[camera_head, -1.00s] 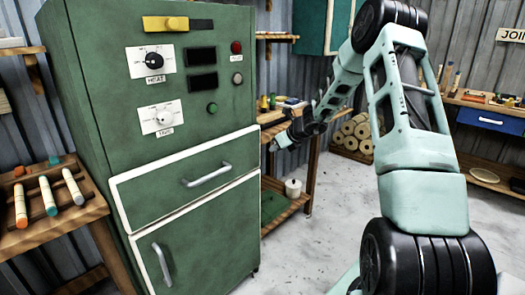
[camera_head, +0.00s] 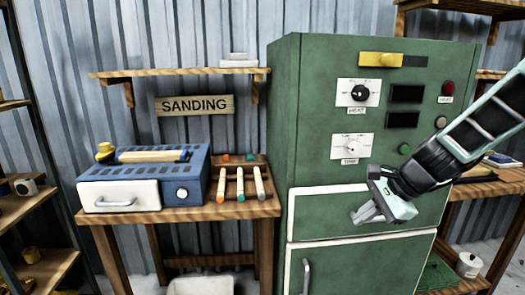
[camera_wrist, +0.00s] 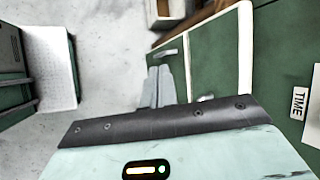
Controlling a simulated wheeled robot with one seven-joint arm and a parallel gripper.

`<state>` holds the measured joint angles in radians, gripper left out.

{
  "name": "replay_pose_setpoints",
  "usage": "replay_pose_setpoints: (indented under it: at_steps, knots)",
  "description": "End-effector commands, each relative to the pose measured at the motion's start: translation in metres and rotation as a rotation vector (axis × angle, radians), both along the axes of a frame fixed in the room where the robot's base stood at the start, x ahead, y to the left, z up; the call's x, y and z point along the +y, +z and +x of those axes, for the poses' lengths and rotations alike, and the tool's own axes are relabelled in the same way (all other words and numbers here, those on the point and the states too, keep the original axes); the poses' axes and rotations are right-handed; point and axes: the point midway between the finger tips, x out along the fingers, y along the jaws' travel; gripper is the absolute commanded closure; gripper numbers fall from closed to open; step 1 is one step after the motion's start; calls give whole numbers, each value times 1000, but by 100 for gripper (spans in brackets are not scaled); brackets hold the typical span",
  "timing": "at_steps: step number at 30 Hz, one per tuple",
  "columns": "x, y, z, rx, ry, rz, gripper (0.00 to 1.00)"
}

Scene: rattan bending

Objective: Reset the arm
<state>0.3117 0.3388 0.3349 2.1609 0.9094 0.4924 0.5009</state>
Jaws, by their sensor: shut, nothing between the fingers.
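My arm comes in from the right edge of the head view. My gripper (camera_head: 366,215) is shut and empty, in front of the upper drawer of the green cabinet (camera_head: 300,120). In the wrist view my gripper (camera_wrist: 161,75) shows as two grey fingers close together, with the drawer's green face and white trim beyond them. I cannot tell whether the fingertips touch the drawer. The drawer and the lower door (camera_head: 360,265) look closed.
A blue sanding machine (camera_head: 190,165) and a rack with several coloured-tipped sticks (camera_head: 240,185) stand on a wooden table (camera_head: 180,214) left of the cabinet. A shelf (camera_head: 180,73) hangs above a SANDING sign (camera_head: 194,105). A wooden workbench (camera_head: 490,190) stands to the right.

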Motion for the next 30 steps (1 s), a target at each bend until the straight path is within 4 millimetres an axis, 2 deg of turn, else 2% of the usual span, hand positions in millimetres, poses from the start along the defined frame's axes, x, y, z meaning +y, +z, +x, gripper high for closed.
replay_pose_setpoints:
  at_steps: [1,3,5,6,9,13,15,19,30]
  knots:
    - [30,7,-26,-23,166,-54,100]
    - [62,11,-66,-60,411,-136,100]
    - [85,14,-104,-96,635,-208,100]
    - [96,16,-131,-122,793,-258,100]
    - [111,19,-192,-187,1163,-376,100]
    - [109,20,-249,-259,1551,-498,100]
    - [104,20,-267,-286,1700,-546,100]
    - [98,20,-285,-315,1854,-599,100]
    - [96,20,-287,-320,1886,-610,100]
